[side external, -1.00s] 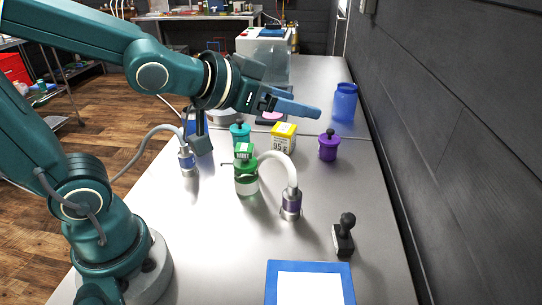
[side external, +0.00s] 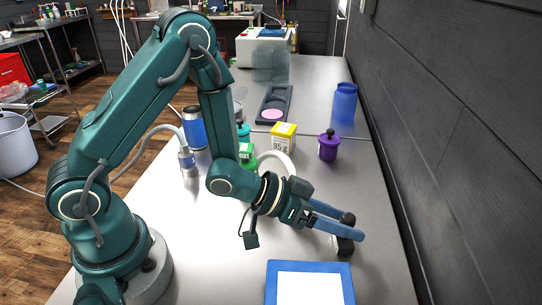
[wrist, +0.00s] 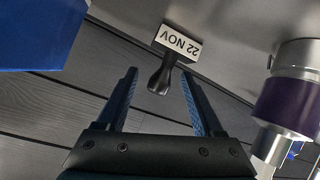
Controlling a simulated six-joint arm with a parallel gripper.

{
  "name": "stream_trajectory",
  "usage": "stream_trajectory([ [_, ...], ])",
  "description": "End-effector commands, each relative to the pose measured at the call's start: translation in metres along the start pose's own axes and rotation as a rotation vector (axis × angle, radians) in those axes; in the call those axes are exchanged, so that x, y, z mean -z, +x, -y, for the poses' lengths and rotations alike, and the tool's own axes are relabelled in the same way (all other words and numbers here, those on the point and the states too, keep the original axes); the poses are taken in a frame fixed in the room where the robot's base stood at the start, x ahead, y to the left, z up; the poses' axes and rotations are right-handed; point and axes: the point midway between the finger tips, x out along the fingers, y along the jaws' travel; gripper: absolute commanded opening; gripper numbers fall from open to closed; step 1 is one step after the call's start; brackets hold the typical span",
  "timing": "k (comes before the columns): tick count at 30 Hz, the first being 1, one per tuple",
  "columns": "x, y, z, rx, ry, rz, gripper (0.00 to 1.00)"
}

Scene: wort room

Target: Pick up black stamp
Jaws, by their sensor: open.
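The black stamp (side external: 345,247) stands on the grey table near its right side, partly hidden by my blue fingers in the side view. In the wrist view, the stamp (wrist: 160,80) has a dark round-ended handle and a white label reading "22 NOV". My gripper (side external: 356,226) is open at the stamp. In the wrist view, the handle appears between the two fingertips of my gripper (wrist: 159,74), with a gap on each side, and the labelled base lies beyond the tips. I cannot tell whether a finger touches it.
A blue-framed white pad (side external: 310,284) lies just in front of the stamp. A purple jar (side external: 328,146), a yellow box (side external: 283,137) and a blue jar (side external: 345,102) stand farther back. A dark wall (side external: 450,150) runs along the right. A purple-banded cylinder (wrist: 290,100) is at the wrist view's right.

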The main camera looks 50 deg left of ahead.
Motion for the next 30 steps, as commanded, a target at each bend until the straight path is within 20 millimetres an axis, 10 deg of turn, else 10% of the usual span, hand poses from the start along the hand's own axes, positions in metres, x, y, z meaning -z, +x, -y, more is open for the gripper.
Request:
stream_trajectory([
  [23, 0.001, 0.046, 0.000, 0.001, 0.001, -0.001, 0.69],
  [28, 0.001, 0.046, 0.000, 0.001, 0.001, -0.001, 0.04],
  [30, 0.001, 0.046, 0.000, 0.001, 0.001, -0.001, 0.00],
])
